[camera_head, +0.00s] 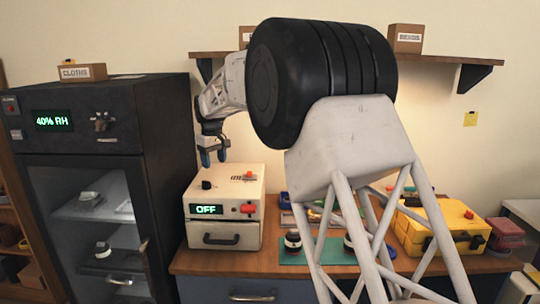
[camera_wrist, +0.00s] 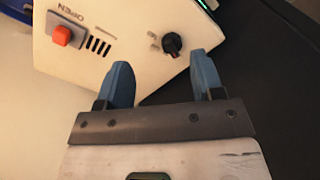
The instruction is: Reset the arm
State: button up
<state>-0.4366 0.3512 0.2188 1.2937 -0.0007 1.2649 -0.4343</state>
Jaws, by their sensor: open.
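My gripper (camera_head: 214,157) is above the left side of a white box-shaped device in the head view. In the wrist view my gripper (camera_wrist: 166,85) shows two blue fingers spread apart with nothing between them. The white device (camera_head: 240,222) stands on the wooden bench, with a green OFF display, a black knob and a red button. In the wrist view its top (camera_wrist: 115,35) shows the black knob (camera_wrist: 172,44) and the orange-red OPEN button (camera_wrist: 68,31) beyond the fingertips. The fingers look clear of the device.
A dark cabinet (camera_head: 165,140) reading 40% RH stands left of the device, with items on its shelves. A teal mat (camera_head: 322,245) with dark round parts and a yellow case (camera_head: 425,240) lie to the right. A wall shelf (camera_head: 430,58) holds boxes.

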jog(key=s+d+r+m+t, duration=0.1)
jog(key=s+d+r+m, duration=0.2)
jog(key=s+d, duration=1.05)
jog(key=s+d+r+m, duration=0.2)
jog(key=s+d+r, duration=0.2)
jog(key=s+d, duration=0.9)
jog(key=s+d+f+m, duration=0.1)
jog(key=s+d+f, duration=0.3)
jog(key=s, duration=0.6)
jog(key=s+d+f+m+t, duration=0.1)
jog(key=s+d+f, duration=0.3)
jog(key=s, duration=0.6)
jog(key=s+d+f+m, duration=0.3)
jog(key=s+d, duration=0.3)
jog(key=s, duration=0.4)
jog(key=shift+s+f, duration=0.2)
jog(key=shift+f, duration=0.3)
jog(key=shift+d, duration=0.1)
jog(key=shift+c, duration=0.2)
